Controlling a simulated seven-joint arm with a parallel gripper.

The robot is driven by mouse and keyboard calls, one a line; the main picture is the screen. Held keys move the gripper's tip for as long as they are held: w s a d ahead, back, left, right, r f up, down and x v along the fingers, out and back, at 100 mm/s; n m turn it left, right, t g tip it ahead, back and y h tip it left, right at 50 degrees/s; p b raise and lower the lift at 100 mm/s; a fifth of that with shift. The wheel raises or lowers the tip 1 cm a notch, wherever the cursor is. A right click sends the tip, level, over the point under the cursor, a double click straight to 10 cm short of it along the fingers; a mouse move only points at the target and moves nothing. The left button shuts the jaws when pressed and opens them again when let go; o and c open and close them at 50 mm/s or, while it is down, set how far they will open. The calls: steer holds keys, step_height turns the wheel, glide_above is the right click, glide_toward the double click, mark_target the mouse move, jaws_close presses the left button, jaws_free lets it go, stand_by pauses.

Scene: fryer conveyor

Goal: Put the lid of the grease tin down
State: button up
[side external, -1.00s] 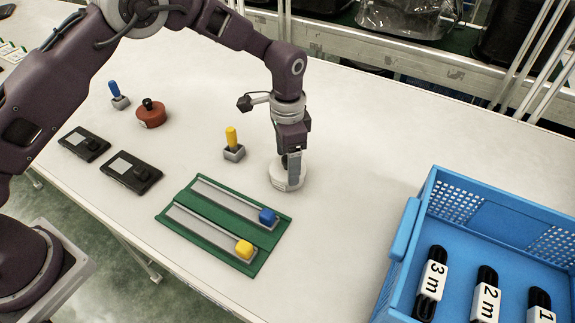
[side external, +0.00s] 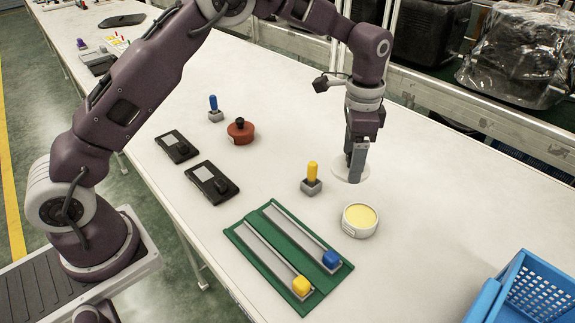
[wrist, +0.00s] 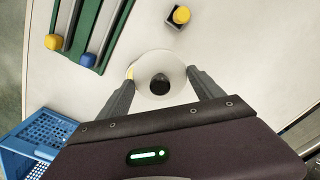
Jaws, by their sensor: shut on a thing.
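The grease tin (side external: 360,220) is a round white tin, open, with pale yellow grease showing, on the table right of the yellow-handled switch. My gripper (side external: 354,172) is shut on the lid (side external: 340,174), a white disc, behind the tin and apart from it in the side view. In the wrist view the lid (wrist: 174,62) lies flat between the fingers (wrist: 162,77), its dark knob at its middle. A yellow sliver of the tin (wrist: 130,73) shows past the lid's edge; the rest is hidden. I cannot tell whether the lid touches the table.
A yellow-handled switch (side external: 312,183) stands left of the lid. A green board (side external: 262,248) with two slider tracks lies left of the tin. A blue crate (side external: 535,290) is at the lower right. A red-brown knob (side external: 240,132) is farther left. White table to the right is clear.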

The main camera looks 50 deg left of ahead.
steer(key=a+f, duration=0.2)
steer(key=a, duration=1.3)
glide_above(275, 163)
step_height(275, 163, down, 11)
steer(key=shift+a+r, duration=0.1)
steer(key=shift+r, duration=0.1)
steer(key=shift+f, duration=0.15)
steer(key=o, duration=1.3)
